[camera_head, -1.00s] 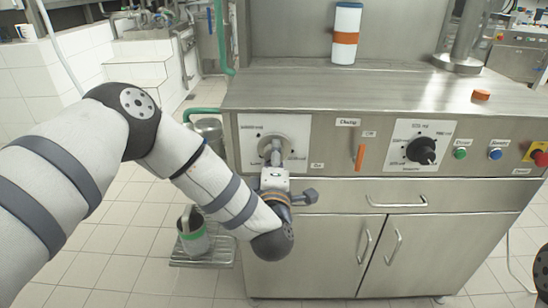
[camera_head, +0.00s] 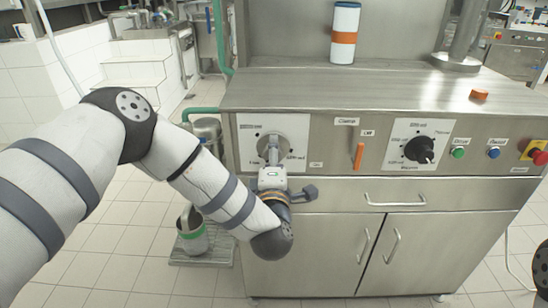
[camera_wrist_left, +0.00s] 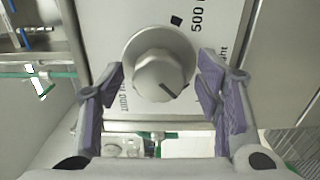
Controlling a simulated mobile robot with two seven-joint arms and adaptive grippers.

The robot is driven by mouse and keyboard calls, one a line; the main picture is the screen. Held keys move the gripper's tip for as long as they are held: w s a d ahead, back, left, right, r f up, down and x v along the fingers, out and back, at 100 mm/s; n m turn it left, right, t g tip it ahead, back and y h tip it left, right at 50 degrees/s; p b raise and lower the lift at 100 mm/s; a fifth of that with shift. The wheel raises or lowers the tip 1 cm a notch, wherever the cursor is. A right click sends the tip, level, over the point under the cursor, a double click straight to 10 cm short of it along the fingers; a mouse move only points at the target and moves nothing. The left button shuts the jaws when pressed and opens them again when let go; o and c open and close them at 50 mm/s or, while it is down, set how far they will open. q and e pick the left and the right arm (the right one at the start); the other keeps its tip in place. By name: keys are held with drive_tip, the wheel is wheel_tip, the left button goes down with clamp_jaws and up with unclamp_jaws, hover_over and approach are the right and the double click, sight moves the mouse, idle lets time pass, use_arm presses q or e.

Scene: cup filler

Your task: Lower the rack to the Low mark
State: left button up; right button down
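A slatted metal rack (camera_head: 213,258) sits low at the machine's left side in the head view. A metal cup (camera_head: 192,238) with a green band stands on it. I cannot make out a Low mark beside the rack. My left gripper (camera_head: 272,148) is at the left dial plate (camera_head: 299,130) on the front panel. In the left wrist view a round grey knob (camera_wrist_left: 158,78) with a dark pointer line lies between the open fingers of the left gripper (camera_wrist_left: 160,85), with gaps visible on both sides. My right gripper is not in view.
The panel also holds an orange lever (camera_head: 359,156), a black dial knob (camera_head: 420,149), a green button (camera_head: 458,153), a blue button (camera_head: 494,153) and a red stop button (camera_head: 540,157). A white bottle with an orange band (camera_head: 344,30) and an orange piece (camera_head: 479,95) stand on top.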

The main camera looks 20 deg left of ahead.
use_arm(q)
drive_tip(key=v, duration=0.7)
drive_tip(key=shift+s, duration=0.25)
drive_tip(key=shift+r, duration=0.1)
drive_tip(key=s+d+f+m+g+h+p, duration=0.1)
drive_tip(key=s+f+m+g+h, duration=0.25)
drive_tip(key=s+f+m, duration=0.4)
drive_tip(key=s+d+f+m+g+h, duration=0.25)
drive_tip(key=s+f+m+g, duration=0.25)
drive_tip(key=s+f, duration=0.45)
drive_tip(key=s+a+f+m+g, duration=0.2)
drive_tip(key=s+a+g, duration=0.1)
drive_tip(key=s, duration=0.6)
drive_tip(key=s+a+f+m+g, duration=0.2)
drive_tip(key=s+a+m+g, duration=0.1)
drive_tip(key=s, duration=0.6)
drive_tip(key=s+a+f+m+g+y, duration=0.1)
drive_tip(key=s+a+g, duration=0.4)
drive_tip(key=s, duration=0.5)
drive_tip(key=shift+f+m+p, duration=0.45)
drive_tip(key=shift+f+m, duration=0.1)
drive_tip(key=shift+m, duration=0.7)
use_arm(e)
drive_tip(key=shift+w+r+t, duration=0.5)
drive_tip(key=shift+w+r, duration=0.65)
